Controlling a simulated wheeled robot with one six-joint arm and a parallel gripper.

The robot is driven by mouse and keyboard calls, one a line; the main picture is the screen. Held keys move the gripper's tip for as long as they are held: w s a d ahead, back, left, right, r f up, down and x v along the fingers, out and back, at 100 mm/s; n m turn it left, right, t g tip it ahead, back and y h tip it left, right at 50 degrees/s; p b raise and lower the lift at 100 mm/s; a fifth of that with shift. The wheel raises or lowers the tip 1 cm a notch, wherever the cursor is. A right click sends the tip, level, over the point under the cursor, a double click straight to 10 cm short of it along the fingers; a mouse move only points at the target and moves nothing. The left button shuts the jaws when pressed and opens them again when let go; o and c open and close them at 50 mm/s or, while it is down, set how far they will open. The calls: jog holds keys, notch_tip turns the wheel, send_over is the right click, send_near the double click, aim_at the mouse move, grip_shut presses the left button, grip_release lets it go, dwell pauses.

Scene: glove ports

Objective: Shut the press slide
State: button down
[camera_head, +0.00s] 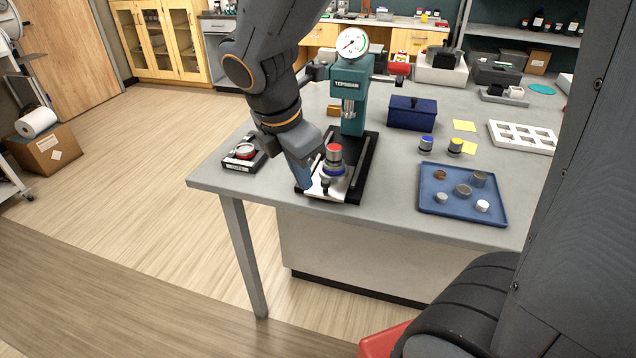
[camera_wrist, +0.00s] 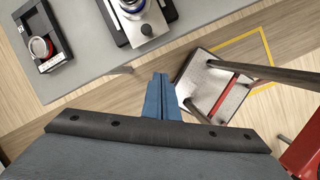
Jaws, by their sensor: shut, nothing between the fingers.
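The teal press (camera_head: 352,90) stands on the grey bench with a round white gauge on top. Its black base (camera_head: 366,160) runs toward the bench's front edge. The silver slide (camera_head: 322,189) is out at the front end of that base, clear of the press column, and carries a metal die with a red top (camera_head: 334,153). In the wrist view the slide's front end (camera_wrist: 150,34) shows at the top. My gripper (camera_head: 304,183) has blue fingers, shut and empty, at the slide's front left. The fingertips (camera_wrist: 160,76) also show in the wrist view; contact with the slide cannot be told.
A black tray with a red-rimmed round part (camera_head: 244,152) lies left of my gripper. A blue tray (camera_head: 464,209) with several small pieces, a dark blue box (camera_head: 411,113) and two capped pieces (camera_head: 426,145) stand to the right.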

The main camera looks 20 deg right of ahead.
jog(key=w+r+n, duration=0.1)
jog(key=n, duration=0.3)
jog(key=p, duration=0.1)
send_over(323, 195)
jog(key=s+a, duration=0.1)
jog(key=a, duration=0.1)
jog(key=shift+t+h, duration=0.3)
jog(key=shift+s+d+f, duration=0.1)
jog(key=shift+f, duration=2.05)
jog(key=shift+s+f, duration=0.1)
jog(key=shift+f, duration=2.05)
